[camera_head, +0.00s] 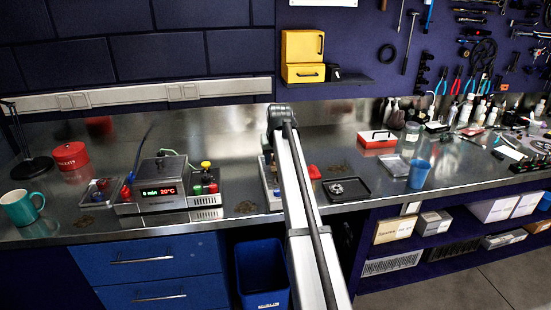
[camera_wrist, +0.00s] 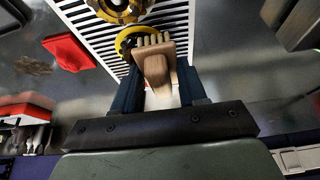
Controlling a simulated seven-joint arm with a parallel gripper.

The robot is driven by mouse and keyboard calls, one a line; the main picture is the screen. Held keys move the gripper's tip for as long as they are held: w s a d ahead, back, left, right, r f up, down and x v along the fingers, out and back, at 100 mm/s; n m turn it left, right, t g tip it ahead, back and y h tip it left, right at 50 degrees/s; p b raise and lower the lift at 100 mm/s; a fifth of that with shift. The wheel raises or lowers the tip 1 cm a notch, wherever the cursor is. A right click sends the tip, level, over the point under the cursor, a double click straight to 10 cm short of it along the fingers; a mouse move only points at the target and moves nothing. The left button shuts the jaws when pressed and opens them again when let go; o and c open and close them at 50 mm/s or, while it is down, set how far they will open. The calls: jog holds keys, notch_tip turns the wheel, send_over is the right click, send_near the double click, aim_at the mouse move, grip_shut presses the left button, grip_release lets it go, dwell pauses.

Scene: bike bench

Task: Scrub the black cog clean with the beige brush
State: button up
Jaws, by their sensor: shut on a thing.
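The beige brush (camera_wrist: 155,66) is held between the fingers of my gripper (camera_wrist: 160,92) in the wrist view, with its pale bristle tufts toward the top of the picture. The brush is over a striped grate, close to a yellow ring-shaped part; I cannot tell whether they touch. In the head view my arm hides the gripper and the brush. No black cog is clear in the wrist view.
The white-and-black grate (camera_wrist: 181,20) carries the yellow ring (camera_wrist: 122,44) and another yellow round part (camera_wrist: 118,12). A red object (camera_wrist: 68,50) lies beside it. In the head view, a heated bath (camera_head: 160,190) stands left and a blue cup (camera_head: 419,174) right.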

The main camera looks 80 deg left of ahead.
jog(key=shift+w, duration=0.15)
jog(key=shift+w, duration=1.85)
jog(key=shift+s, duration=2)
jog(key=shift+w, duration=0.15)
jog(key=shift+w, duration=1.85)
jog(key=shift+s, duration=0.1)
jog(key=shift+s, duration=1.9)
